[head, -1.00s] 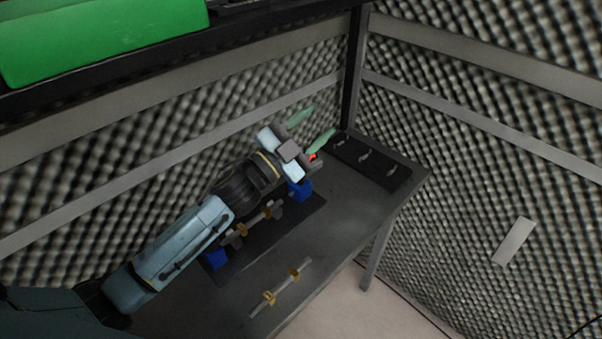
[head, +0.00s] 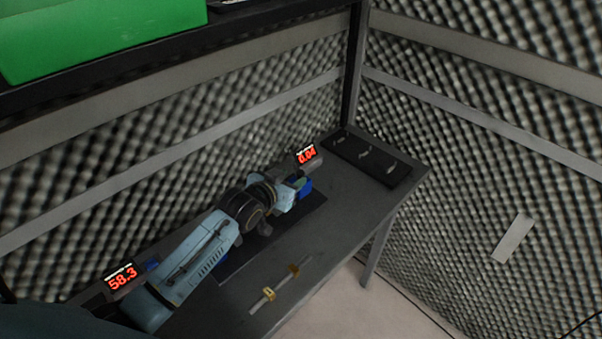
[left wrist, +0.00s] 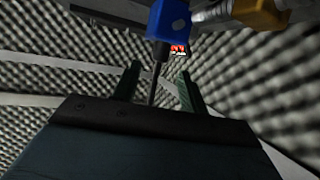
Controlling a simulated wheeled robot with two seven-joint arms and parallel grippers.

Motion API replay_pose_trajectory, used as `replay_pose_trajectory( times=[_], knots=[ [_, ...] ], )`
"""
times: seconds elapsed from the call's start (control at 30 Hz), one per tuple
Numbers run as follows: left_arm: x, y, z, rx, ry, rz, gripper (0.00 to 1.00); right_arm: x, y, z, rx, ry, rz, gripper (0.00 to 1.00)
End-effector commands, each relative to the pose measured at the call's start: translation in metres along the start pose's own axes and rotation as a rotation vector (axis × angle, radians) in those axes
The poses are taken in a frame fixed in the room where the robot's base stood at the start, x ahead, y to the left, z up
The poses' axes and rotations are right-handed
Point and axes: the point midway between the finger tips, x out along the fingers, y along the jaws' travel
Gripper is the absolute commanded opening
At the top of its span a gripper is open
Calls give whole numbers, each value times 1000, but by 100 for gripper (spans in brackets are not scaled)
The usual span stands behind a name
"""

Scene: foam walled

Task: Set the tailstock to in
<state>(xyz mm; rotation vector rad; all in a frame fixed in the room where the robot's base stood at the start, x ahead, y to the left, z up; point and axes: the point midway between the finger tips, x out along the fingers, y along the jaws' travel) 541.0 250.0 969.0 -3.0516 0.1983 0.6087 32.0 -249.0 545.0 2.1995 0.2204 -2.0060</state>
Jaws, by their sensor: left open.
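A blue block (head: 306,189), which looks like the tailstock, stands at the right end of the dark fixture plate (head: 312,212). In the left wrist view the blue block (left wrist: 168,20) is at the top, with a thin dark lever (left wrist: 154,88) running down from it. My left gripper (head: 297,184) is at the block and partly hides it. In the left wrist view its open green fingers (left wrist: 158,88) stand on either side of the lever, with gaps showing. Whether the tailstock is in or out cannot be told. My right gripper is not in view.
A red display reading 0.04 (head: 306,155) stands behind the block. Another display reads 58.3 (head: 121,278) at left. A loose shaft with brass pieces (head: 281,285) lies on the table front. A black board with small pieces (head: 368,160) lies at right. Foam walls enclose the table.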

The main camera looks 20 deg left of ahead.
Motion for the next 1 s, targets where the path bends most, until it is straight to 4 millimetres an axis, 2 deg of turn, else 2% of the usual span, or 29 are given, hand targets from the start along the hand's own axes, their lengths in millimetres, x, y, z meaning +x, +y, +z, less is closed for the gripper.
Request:
replay_pose_trajectory(
  times=[0.1, 0.33, 0.5, 0.8, 0.83, 1.0],
  knots=[
    [23, 0, 0, 1, 1, 0, 43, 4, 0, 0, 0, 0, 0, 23],
    [52, 0, 0, 2, 0, 0, 43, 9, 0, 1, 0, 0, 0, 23],
    [61, 0, -1, 2, 2, 1, 43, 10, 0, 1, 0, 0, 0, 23],
    [62, 0, 0, 2, 1, 0, 43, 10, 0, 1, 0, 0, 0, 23],
    [62, 0, 0, 2, 1, 0, 42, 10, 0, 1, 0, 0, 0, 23],
    [62, 0, 0, 2, 1, 0, 19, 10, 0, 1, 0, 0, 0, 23]
  ],
)
